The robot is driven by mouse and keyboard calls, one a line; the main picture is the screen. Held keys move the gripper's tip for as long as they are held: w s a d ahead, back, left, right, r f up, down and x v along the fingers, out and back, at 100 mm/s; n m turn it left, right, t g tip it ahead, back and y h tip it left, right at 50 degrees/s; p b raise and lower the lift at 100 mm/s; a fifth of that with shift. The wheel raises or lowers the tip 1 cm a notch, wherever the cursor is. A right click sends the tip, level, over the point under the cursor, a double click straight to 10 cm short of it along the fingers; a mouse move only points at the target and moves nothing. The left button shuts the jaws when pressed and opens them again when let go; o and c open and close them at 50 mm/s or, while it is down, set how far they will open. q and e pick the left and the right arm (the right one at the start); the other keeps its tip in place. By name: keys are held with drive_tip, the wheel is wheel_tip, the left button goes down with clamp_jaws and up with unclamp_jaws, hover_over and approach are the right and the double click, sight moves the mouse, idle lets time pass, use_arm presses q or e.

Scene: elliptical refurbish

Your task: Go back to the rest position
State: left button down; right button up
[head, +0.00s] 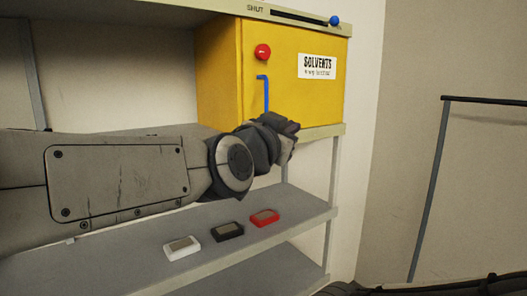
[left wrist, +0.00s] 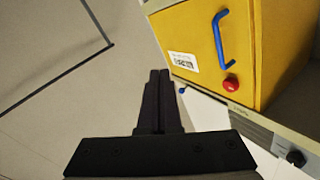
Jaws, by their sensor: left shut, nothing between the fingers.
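My left gripper (head: 290,127) is in front of the shelf unit, just below the blue handle in the picture. In the left wrist view its two dark fingers (left wrist: 160,78) are together with nothing between them. The arm stretches in from the left across the shelf. My right gripper is not in either view.
A yellow solvents cabinet (head: 220,70) with a blue handle (head: 265,92) and red knob (head: 262,51) stands on the rack. A blue slider knob (head: 334,20) is above. White (head: 182,248), black (head: 227,231) and red (head: 265,217) devices lie on the lower shelf (head: 120,255). A dark rail (head: 485,101) stands right.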

use_arm(q)
drive_tip(key=s+f+g+y, duration=0.1)
drive_tip(key=s+f+g, duration=0.45)
drive_tip(key=f, duration=0.65)
drive_tip(key=s+f+g+y, duration=0.1)
drive_tip(key=s+f+g, duration=0.4)
drive_tip(key=f, duration=0.7)
drive_tip(key=s+a+f+n+g+y, duration=0.1)
drive_tip(key=s+a+f+g+y, duration=0.1)
drive_tip(key=s+a+f, duration=0.3)
drive_tip(key=s+a+f+g+y, duration=0.3)
drive_tip(key=s+f, duration=0.5)
drive_tip(key=s, duration=0.4)
drive_tip(key=shift+s+a+f+n+g, duration=0.15)
drive_tip(key=shift+a+n+g, duration=0.35)
drive_tip(key=shift+a, duration=0.35)
